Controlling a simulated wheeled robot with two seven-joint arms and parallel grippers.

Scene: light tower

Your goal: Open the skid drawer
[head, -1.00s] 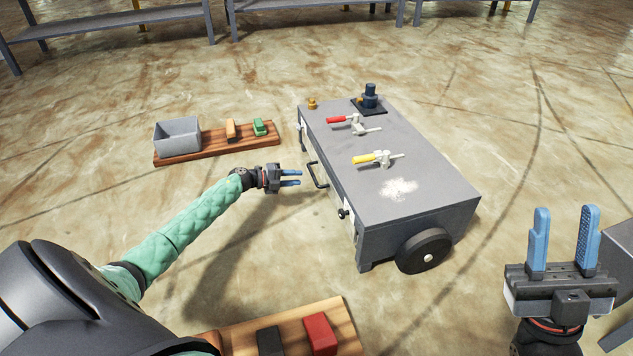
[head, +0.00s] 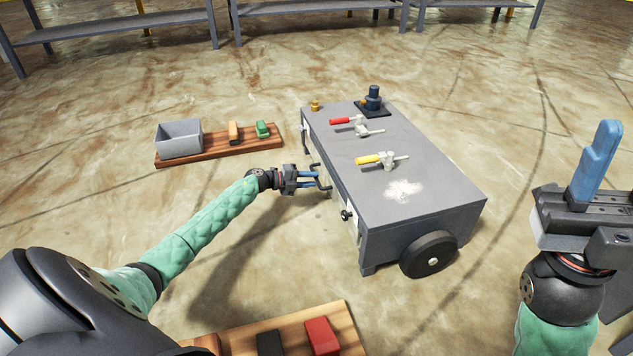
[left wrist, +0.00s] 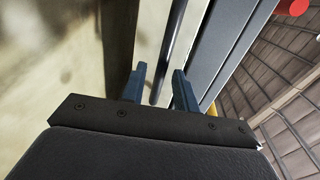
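The grey skid (head: 425,185) is a wheeled metal box with clamps on its flat top. A dark bar handle (head: 321,180) sticks out from its left side, where the drawer front is; I see no drawer gap. My left gripper (head: 316,180) is at this handle with its blue fingers apart. In the left wrist view the handle bar (left wrist: 168,65) runs between the two open fingertips (left wrist: 160,85), with a gap visible on both sides.
A wooden board (head: 225,146) with a grey bin (head: 180,138) and small blocks lies left of the skid. Another board (head: 270,325) with a black and a red block is at the front.

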